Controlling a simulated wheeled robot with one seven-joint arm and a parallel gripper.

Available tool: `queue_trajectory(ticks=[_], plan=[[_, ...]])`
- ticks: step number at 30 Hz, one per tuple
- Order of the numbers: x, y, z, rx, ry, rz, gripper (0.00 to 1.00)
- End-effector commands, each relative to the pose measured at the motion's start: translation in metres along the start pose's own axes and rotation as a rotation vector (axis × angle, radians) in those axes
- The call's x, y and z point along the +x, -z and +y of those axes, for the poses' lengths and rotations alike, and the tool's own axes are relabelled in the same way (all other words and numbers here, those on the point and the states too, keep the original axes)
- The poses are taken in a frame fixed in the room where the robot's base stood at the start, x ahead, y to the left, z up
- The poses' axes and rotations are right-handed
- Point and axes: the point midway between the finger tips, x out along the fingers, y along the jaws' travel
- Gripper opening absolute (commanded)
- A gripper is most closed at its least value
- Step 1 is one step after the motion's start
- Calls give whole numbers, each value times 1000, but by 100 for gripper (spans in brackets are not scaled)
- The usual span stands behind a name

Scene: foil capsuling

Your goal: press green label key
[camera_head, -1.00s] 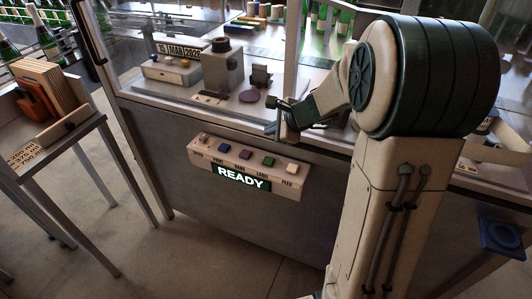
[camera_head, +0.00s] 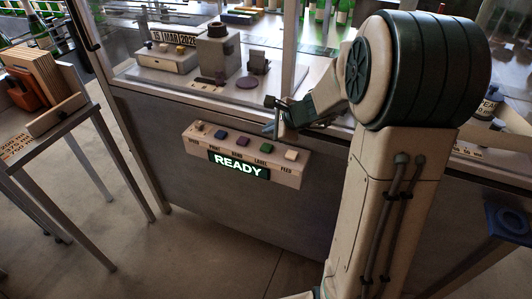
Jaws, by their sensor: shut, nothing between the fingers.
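The key panel (camera_head: 216,143) is a pale box on the front of the machine, with a lit green READY display (camera_head: 238,165). It carries a row of coloured keys. The green key (camera_head: 266,149) stands above the word LABEL, between a purple key (camera_head: 243,140) and a pale key (camera_head: 291,155). My gripper (camera_head: 270,116) is shut and empty. It is above and slightly right of the green key in the picture, and looks apart from it. The exact gap cannot be told from this view.
A blue key (camera_head: 220,134) sits further left on the panel. The glass frame and machine deck (camera_head: 150,75) lie above, with a date block (camera_head: 174,37) on it. A side table (camera_head: 62,125) with wooden boards (camera_head: 36,85) stands at left. The floor below is clear.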

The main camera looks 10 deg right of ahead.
Motion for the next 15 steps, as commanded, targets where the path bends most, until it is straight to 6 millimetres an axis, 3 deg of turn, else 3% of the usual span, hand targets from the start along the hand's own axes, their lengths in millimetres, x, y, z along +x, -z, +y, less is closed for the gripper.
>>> queue_trajectory(ticks=[1, 6, 15], plan=[[10, 8, 8, 1, -1, 0, 0], [20, 15, 15, 0, 0, 0, 0], [23, 17, 17, 0, 1, 0, 0]])
